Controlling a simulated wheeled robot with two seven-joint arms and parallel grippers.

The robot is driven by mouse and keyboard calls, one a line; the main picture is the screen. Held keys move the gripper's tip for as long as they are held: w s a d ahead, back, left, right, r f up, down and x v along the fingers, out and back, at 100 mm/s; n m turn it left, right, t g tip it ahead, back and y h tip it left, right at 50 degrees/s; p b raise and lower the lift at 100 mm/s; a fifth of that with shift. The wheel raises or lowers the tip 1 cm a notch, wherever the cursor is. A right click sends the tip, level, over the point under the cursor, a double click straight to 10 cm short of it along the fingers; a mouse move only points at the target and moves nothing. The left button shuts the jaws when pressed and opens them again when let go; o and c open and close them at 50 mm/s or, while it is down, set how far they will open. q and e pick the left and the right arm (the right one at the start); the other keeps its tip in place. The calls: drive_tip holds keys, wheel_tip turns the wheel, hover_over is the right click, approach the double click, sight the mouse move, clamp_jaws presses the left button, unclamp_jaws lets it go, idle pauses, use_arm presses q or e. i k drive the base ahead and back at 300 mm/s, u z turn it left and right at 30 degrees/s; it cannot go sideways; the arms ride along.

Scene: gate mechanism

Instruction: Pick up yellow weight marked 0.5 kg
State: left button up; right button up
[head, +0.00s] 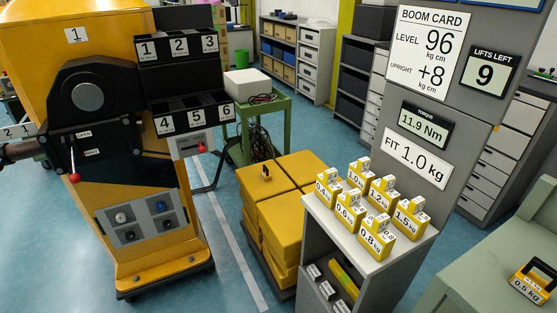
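The yellow weight marked 0.5 kg (531,287) sits at the lower right, near the picture's right edge, on a pale green bench top (480,268). It has a dark, handle-like part on top and a white label on its front. Neither of my grippers shows in the head view, so I cannot see where they are relative to the weight.
Several other yellow weights (378,232) stand on a grey stand (348,243) left of the bench. A tall grey post carries the boom card (425,52). A yellow machine (35,45) with numbered black bins (180,47) stands left. Stacked yellow blocks (278,225) lie between.

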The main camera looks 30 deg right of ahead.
sight(265, 175)
drive_tip(key=z, duration=0.1)
drive_tip(key=i, duration=1.7)
